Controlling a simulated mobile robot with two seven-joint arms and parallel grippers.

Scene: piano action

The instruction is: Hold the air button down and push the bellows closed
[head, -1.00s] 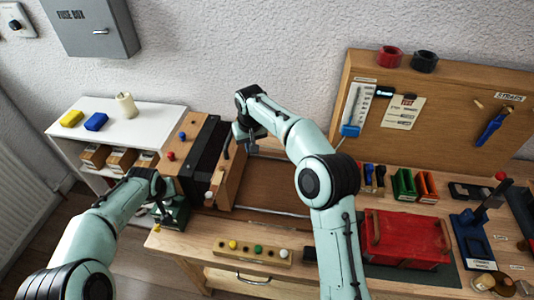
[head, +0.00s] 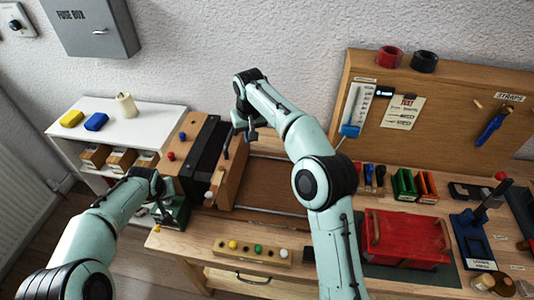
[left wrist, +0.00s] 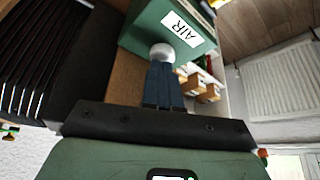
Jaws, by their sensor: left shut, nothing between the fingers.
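The bellows (head: 207,148) are black and pleated, between a wooden end board on the left (head: 186,134) and another on the right (head: 231,178). They also show in the left wrist view (left wrist: 45,60). A green block (head: 176,215) labelled AIR (left wrist: 180,28) is at the lower left of the bellows. Its pale round air button (left wrist: 161,52) is at the tips of my left gripper (left wrist: 162,68), which is shut and empty. The fingertips seem to touch the button; how far it is pressed I cannot tell. My right gripper (head: 246,134) is by the right board's top; its jaw opening is unclear.
A strip with coloured knobs (head: 252,250) is at the front, and a red box (head: 405,240) stands right of my right arm. A white shelf (head: 140,120) with blocks is at the left.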

